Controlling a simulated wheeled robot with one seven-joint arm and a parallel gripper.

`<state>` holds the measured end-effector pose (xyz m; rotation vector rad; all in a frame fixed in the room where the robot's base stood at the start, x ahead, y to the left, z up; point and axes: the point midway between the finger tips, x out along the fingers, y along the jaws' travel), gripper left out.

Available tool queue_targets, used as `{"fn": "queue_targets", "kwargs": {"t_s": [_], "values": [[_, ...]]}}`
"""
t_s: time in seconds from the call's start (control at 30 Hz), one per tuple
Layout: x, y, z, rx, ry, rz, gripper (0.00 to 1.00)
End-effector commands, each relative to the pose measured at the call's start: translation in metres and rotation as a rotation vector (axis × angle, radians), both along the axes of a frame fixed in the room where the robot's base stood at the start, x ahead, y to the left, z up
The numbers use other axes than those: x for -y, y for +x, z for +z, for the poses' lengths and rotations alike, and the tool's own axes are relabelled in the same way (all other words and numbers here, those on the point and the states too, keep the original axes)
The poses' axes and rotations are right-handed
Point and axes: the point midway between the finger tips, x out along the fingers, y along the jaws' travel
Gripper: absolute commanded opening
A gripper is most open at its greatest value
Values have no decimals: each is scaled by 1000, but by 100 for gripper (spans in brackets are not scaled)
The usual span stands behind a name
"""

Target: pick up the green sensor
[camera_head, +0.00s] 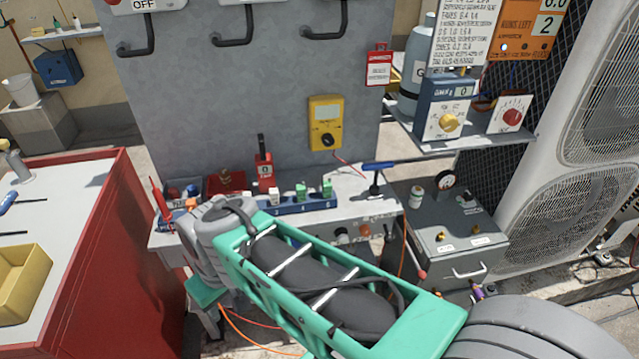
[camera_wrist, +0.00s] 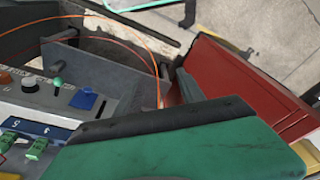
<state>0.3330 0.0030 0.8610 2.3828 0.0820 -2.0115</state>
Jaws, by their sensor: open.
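Two small green blocks, which look like green sensors, stand side by side on a blue numbered rack (camera_head: 290,208) on the grey bench. One is the left green sensor (camera_head: 301,189), the other the right green sensor (camera_head: 326,188). In the wrist view the green sensors (camera_wrist: 36,149) show at the lower left, by the blue rack (camera_wrist: 30,128). My gripper (camera_head: 207,300) hangs below the wrist, in front of the bench's left end, apart from the sensors. It is open; its fingertips are not clearly visible. My green hand housing fills the wrist view's lower middle.
A white-topped red cabinet (camera_head: 110,225) stands left of my gripper. A yellow meter (camera_head: 325,122) hangs on the grey panel behind the bench. An orange cable (camera_wrist: 150,55) loops beside the bench.

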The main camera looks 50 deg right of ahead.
Motion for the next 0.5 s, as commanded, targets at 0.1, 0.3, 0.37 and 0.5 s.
{"fn": "queue_targets", "kwargs": {"t_s": [0.1, 0.3, 0.37, 0.5], "values": [[12, 39, 29, -4, 41, 92, 47], [117, 128, 83, 54, 132, 410, 47], [166, 140, 90, 87, 142, 517, 47], [269, 132, 92, 161, 130, 739, 47]]}}
